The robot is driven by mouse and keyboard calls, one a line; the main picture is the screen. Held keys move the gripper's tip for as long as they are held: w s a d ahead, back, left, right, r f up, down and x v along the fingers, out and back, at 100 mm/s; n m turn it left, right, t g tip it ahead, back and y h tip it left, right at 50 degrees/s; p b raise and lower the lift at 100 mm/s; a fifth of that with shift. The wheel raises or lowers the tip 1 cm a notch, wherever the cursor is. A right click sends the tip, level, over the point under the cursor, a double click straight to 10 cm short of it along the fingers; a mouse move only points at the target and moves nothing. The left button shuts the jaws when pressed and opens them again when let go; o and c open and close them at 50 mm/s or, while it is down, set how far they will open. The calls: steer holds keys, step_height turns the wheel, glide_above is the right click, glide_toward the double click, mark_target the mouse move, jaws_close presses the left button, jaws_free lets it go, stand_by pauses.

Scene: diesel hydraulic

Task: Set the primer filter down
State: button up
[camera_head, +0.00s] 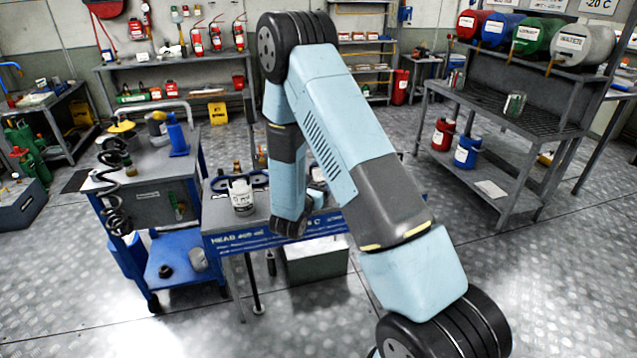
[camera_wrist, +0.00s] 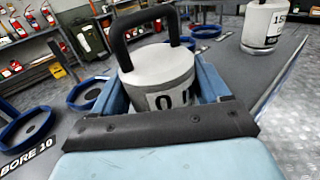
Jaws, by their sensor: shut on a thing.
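The primer filter (camera_wrist: 160,72), a white cylinder with a black loop handle and a dark "0" on its label, is between the fingers of my gripper (camera_wrist: 165,88) in the wrist view. My gripper is shut on it, one blue finger on each side. Its underside is hidden, so I cannot tell whether it touches the bench (camera_wrist: 225,68). Blue rings (camera_wrist: 30,128) lie on the bench top.
Another white weight-like cylinder (camera_wrist: 264,28), marked "15", stands on the bench at the right. A white canister (camera_head: 242,196) stands near the bench's left end. A blue cart (camera_head: 150,195) is close on the left. A rack with drums (camera_head: 510,110) stands right. Floor between is clear.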

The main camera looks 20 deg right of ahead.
steer(key=o, duration=1.2)
steer(key=shift+f, duration=0.1)
